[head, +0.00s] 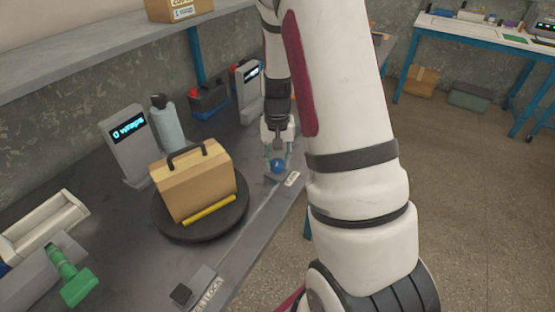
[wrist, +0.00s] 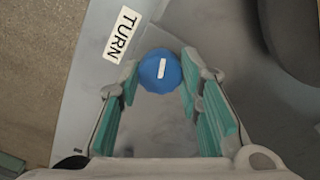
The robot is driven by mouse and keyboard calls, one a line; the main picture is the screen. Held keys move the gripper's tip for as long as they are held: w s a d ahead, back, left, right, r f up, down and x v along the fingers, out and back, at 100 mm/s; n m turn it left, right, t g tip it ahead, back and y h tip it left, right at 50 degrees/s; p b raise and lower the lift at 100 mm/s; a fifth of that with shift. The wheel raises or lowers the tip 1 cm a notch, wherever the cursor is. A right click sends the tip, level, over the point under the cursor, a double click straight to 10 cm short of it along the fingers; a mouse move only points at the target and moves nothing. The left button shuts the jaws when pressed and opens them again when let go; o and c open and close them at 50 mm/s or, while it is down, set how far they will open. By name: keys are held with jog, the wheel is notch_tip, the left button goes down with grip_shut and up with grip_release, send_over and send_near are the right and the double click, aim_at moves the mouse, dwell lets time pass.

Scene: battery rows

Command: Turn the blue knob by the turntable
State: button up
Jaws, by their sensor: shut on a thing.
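The blue knob (head: 277,166) sits on a small base near the bench's front edge, right of the turntable (head: 192,232). In the wrist view the blue knob (wrist: 161,70) has a white mark and lies between the fingertips, beside a "TURN" label (wrist: 122,35). My gripper (head: 277,160) comes down over the knob from above. In the wrist view my gripper (wrist: 159,78) has a teal finger on each side of the knob, shut on it. The turntable carries a tan box (head: 196,183) with a dark handle and a yellow bar at its foot.
A grey display (head: 130,143) reads "0 wraps". A grey bottle (head: 167,122) stands behind the box. A dark battery (head: 209,101) with red caps is at the back.

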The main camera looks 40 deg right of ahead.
aim_at(277, 162)
jog(key=m, duration=0.5)
jog(key=shift+p, duration=0.35)
jog(key=shift+m+p, duration=0.3)
jog(key=shift+m, duration=1.9)
jog(key=o, duration=1.2)
jog(key=shift+c, duration=0.2)
notch_tip(277, 162, up, 12)
